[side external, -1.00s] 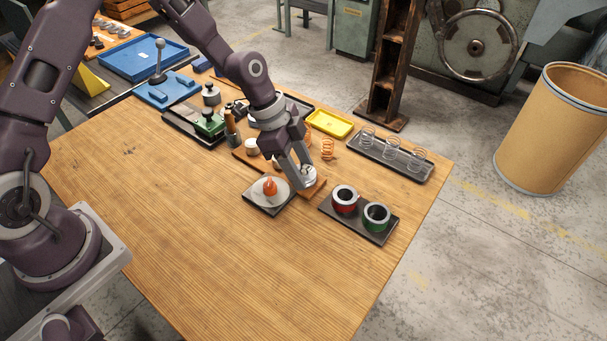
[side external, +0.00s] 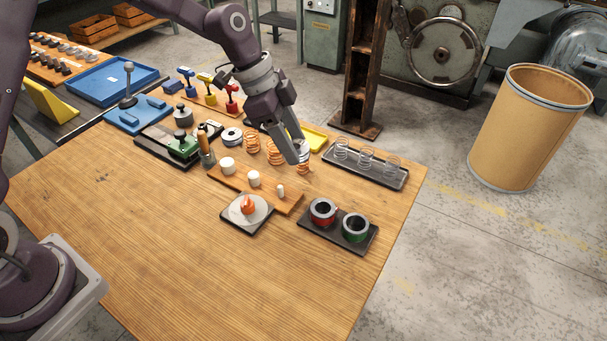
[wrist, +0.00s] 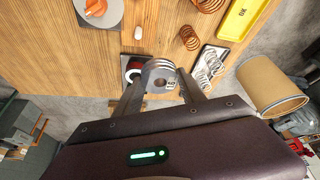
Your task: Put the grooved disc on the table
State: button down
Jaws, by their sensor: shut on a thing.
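A grey grooved disc (wrist: 158,72) with a hole in its middle and dark marks on its rim is between my fingertips in the wrist view. My gripper (wrist: 160,88) is shut on it. In the side view my gripper (side external: 301,154) is held above the table (side external: 160,225), near the copper springs; a sliver of the disc (side external: 304,145) shows behind the fingers. A wooden board (side external: 291,206) with upright white pegs (side external: 253,178) stands in front of the gripper, its thinnest peg bare.
A black tray with a red and a green ring (side external: 355,226) is at the right front. A dark plate (side external: 237,221) carries an orange-knobbed disc. Copper springs (side external: 252,142) and a tray of silver springs (side external: 400,181) stand behind. The front left table is clear.

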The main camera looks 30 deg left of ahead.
send_over(334, 184)
jog(key=s+a, duration=0.1)
jog(key=a, duration=0.1)
jog(key=f, duration=1.1)
jog(key=shift+w+d, duration=0.15)
jog(key=shift+d, duration=0.2)
jog(key=shift+f, duration=0.1)
jog(key=c, duration=0.7)
grip_release()
